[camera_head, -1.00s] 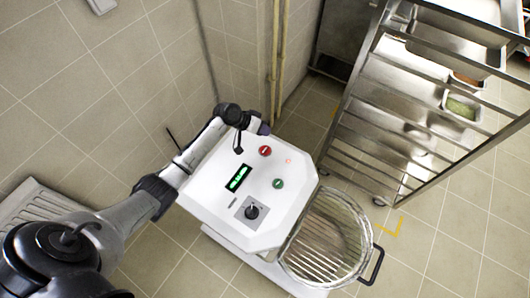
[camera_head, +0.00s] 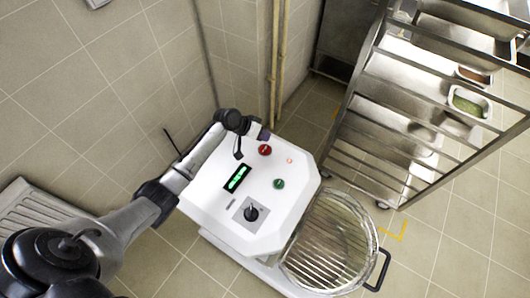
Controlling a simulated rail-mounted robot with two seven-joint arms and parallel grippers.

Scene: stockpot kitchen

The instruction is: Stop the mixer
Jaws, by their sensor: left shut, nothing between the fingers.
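The mixer (camera_head: 222,216) has a white top panel. On the panel are a red button (camera_head: 265,150), a green button (camera_head: 279,184), a lit green display (camera_head: 237,178), a black knob (camera_head: 251,213) and a small orange light (camera_head: 290,161). A wire guard (camera_head: 331,243) covers its bowl at the right. My left gripper (camera_head: 240,153) is shut and empty, above the panel's far edge, left of the red button. Whether it touches the panel cannot be told. My right gripper is not in view.
A steel rack (camera_head: 352,128) with food trays (camera_head: 469,103) stands at the right. Yellow pipes (camera_head: 278,65) run down the wall behind the mixer. A grey slatted grate (camera_head: 38,204) lies at the left. Floor is clear at the lower right.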

